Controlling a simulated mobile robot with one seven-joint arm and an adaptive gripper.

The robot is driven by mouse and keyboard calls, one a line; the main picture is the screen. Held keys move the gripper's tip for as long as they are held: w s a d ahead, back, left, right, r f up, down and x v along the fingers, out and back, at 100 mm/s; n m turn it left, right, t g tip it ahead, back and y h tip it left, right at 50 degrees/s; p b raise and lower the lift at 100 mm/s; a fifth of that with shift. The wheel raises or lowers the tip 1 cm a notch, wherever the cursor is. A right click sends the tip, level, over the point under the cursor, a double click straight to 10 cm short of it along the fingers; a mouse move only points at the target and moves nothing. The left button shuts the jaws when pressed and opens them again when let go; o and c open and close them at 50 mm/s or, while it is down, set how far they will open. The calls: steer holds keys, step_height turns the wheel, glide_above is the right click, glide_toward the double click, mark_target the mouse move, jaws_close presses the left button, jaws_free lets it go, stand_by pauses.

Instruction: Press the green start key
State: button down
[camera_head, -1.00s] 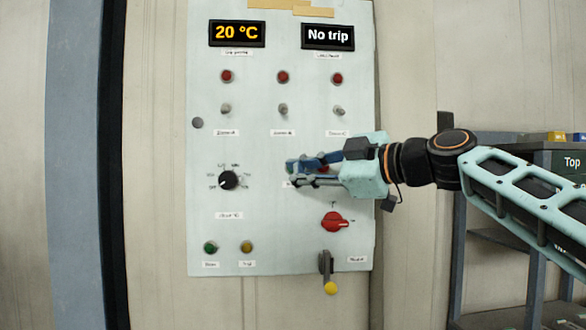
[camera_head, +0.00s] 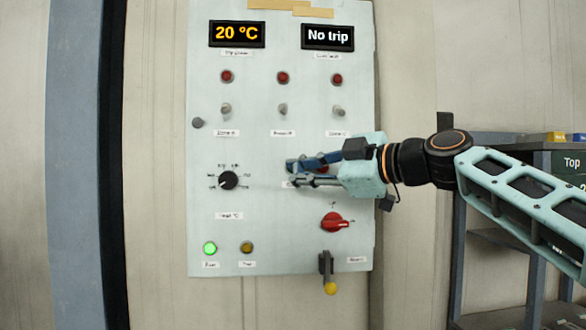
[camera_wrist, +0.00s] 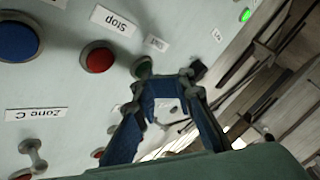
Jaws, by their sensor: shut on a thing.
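The pale control panel (camera_head: 265,205) stands upright on the wall. My gripper (camera_head: 289,175) reaches in from the right to the middle of the panel and covers part of it. In the wrist view the green start key (camera_wrist: 143,66) shows at the fingertips of my gripper (camera_wrist: 165,78), partly hidden by them. The jaws are closed at the key; their exact contact is hard to see. A red stop button (camera_wrist: 97,58) sits just left of the key in that view. A green lamp (camera_head: 210,248) at the panel's lower left is lit; it also shows in the wrist view (camera_wrist: 245,15).
The displays read 20 °C (camera_head: 237,34) and No trip (camera_head: 328,37). A black dial (camera_head: 229,180) is left of my gripper, a red rotary switch (camera_head: 334,222) below it, and a yellow-tipped lever (camera_head: 327,275) lower down. Dark shelving (camera_head: 500,240) stands at right.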

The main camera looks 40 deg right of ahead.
steer(key=shift+s, duration=0.1)
steer(key=shift+s+a+b, duration=0.4)
steer(key=shift+s+b, duration=0.15)
steer(key=shift+b, duration=0.05)
steer(key=s+a+b, duration=0.1)
steer(key=s+b, duration=0.1)
steer(key=s+a+b, duration=0.1)
steer(key=s, duration=0.1)
steer(key=shift+s+a, duration=0.1)
steer(key=shift+a, duration=0.2)
stand_by(0.7)
